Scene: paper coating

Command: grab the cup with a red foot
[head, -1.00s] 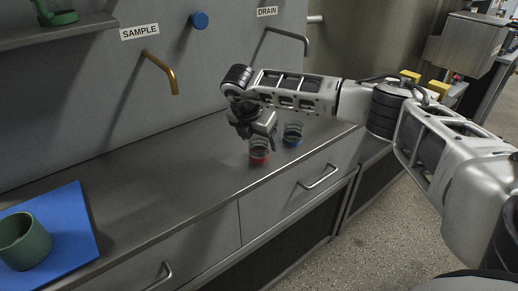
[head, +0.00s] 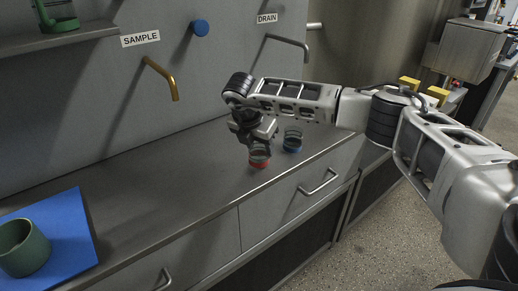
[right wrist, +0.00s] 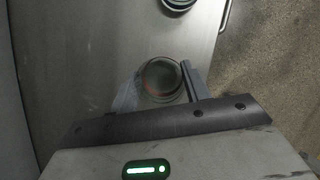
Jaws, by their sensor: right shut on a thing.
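The cup with a red foot (head: 259,160) stands on the grey counter near its front edge, its upper part clear glass. My right gripper (head: 258,147) reaches down over it and is shut on its upper part. In the right wrist view the round cup (right wrist: 162,80) sits between the two fingers (right wrist: 160,88). My left gripper is not in view.
A green cup (head: 23,248) stands on a blue mat (head: 75,225) at the left of the counter (head: 165,182). A brass SAMPLE spout (head: 163,76) and a steel DRAIN spout (head: 288,41) stick out from the wall. The counter between mat and gripper is clear.

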